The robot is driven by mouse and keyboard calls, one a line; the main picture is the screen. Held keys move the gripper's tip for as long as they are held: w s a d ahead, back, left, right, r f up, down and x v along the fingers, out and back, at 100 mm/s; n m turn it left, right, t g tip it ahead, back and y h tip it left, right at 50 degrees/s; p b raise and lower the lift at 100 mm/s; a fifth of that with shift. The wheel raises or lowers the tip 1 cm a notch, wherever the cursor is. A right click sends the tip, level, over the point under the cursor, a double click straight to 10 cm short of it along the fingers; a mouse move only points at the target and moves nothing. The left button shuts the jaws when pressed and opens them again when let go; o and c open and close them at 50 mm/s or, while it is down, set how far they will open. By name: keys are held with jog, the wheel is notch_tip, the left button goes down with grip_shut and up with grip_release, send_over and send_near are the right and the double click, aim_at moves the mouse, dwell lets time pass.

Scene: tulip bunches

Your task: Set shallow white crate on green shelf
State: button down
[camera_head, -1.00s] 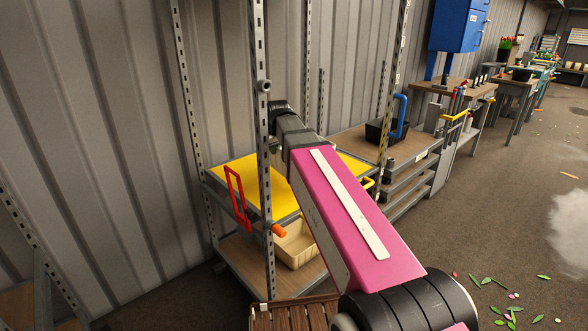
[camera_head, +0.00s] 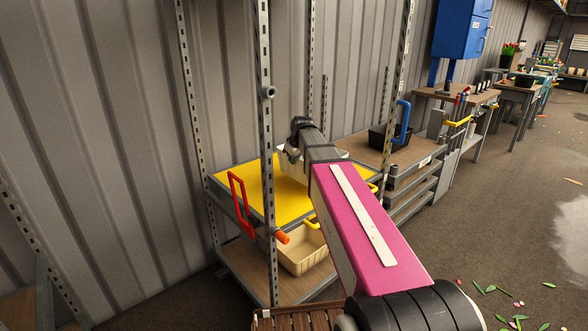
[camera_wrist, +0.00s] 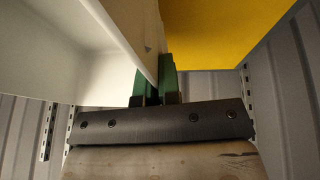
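The shallow white crate (camera_head: 292,168) shows at the yellow shelf, partly hidden behind my arm. In the wrist view its white wall (camera_wrist: 72,82) fills the upper left. My gripper (camera_wrist: 154,84) has its green fingers on both sides of one crate wall, shut on it. In the head view my gripper (camera_head: 294,150) is at the crate's back left side. The shelf surface (camera_head: 240,187) under the crate is yellow; it also shows in the wrist view (camera_wrist: 215,30). I cannot tell whether the crate touches it. No green shelf is visible.
A perforated metal post (camera_head: 267,190) and a red handle (camera_head: 240,203) stand at the shelf's front. A cream bin (camera_head: 301,256) sits on the wooden lower shelf. A black bin (camera_head: 385,136) stands on the wooden bench at right. The yellow surface's left part is clear.

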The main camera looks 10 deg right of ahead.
aim_at(294, 167)
jog(key=shift+f, duration=2.15)
jog(key=c, duration=1.3)
grip_release()
jog(key=v, duration=1.2)
